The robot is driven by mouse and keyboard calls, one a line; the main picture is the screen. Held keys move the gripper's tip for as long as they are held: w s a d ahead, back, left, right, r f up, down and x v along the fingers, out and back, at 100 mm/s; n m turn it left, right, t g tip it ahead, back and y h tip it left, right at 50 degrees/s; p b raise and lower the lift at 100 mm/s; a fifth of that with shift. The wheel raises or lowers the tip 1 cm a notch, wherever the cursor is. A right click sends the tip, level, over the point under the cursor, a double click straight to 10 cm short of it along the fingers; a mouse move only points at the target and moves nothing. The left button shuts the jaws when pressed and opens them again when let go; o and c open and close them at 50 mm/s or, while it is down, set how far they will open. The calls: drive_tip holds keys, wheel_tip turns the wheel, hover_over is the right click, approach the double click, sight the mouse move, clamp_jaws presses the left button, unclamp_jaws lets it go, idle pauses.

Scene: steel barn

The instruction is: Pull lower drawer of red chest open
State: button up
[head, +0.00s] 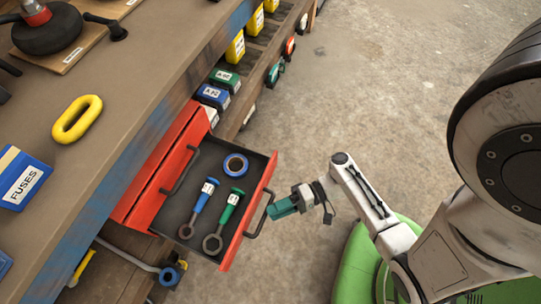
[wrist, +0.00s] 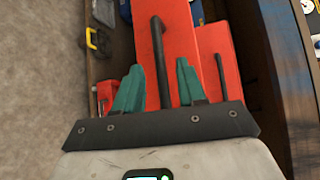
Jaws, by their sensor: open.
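The red chest (head: 150,205) stands under the bench in the head view. Its lower drawer (head: 235,240) is out, with its dark interior showing; the upper drawer front, with its dark handle (head: 180,171), is in. A blue tape roll (head: 236,164), a blue-handled tool (head: 200,204) and a green-handled tool (head: 227,217) lie in the lower drawer. My gripper (head: 274,209) is open just outside the lower drawer's dark handle (head: 260,217). In the wrist view that handle (wrist: 157,55) appears between the teal fingers of my gripper (wrist: 158,70); contact cannot be told.
The bench top (head: 130,80) overhangs the chest and bears a yellow ring (head: 77,119) and a blue FUSES box (head: 22,180). Labelled blue and green boxes (head: 225,79) sit on a shelf beyond the chest. Concrete floor (head: 350,90) is clear beyond the drawer.

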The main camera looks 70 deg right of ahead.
drive_tip(key=v, duration=0.8)
drive_tip(key=shift+d, duration=0.1)
drive_tip(key=w+r+n+g+h+p, duration=0.3)
drive_tip(key=r+n+g+h+p, duration=0.2)
drive_tip(key=r, duration=0.6)
drive_tip(key=w+r+n+g+h+p, duration=0.4)
drive_tip(key=r+n+g+h+p, duration=0.1)
drive_tip(key=r, duration=0.5)
drive_tip(key=shift+a+r+g+h+p, duration=0.3)
drive_tip(key=shift+a+r+h+p, duration=0.1)
drive_tip(key=shift+h+p, duration=0.45)
